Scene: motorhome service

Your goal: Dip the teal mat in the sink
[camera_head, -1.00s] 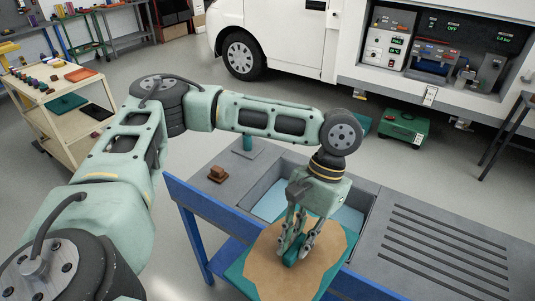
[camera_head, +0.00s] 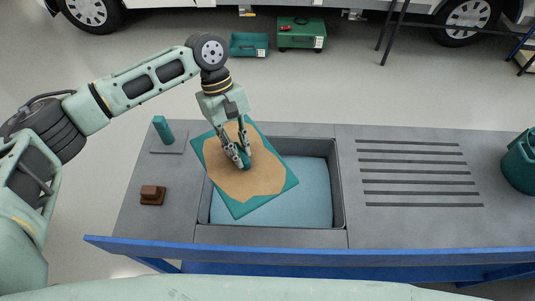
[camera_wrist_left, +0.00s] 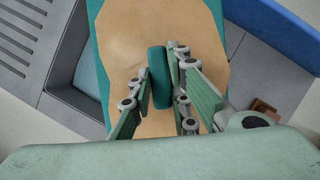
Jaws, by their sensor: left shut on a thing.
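The teal mat (camera_head: 281,192) has a broad tan patch over its middle and a teal grip (camera_wrist_left: 159,77) standing on it. My left gripper (camera_head: 242,161) is shut on this grip. It holds the mat turned at an angle, over the left part of the sink (camera_head: 338,190) and its left rim. In the left wrist view the mat (camera_wrist_left: 98,25) fills the middle, with the gripper fingers at the grip. Light blue water (camera_head: 310,205) shows in the sink to the right of and below the mat. The mat hides the sink's left side. My right gripper is out of view.
On the counter left of the sink are a teal cylinder (camera_head: 163,129) on a grey plate and a small brown block (camera_head: 152,195). Drain slots (camera_head: 415,171) lie right of the sink, with a green container (camera_head: 520,163) beyond. A blue rail (camera_head: 300,253) runs along the front.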

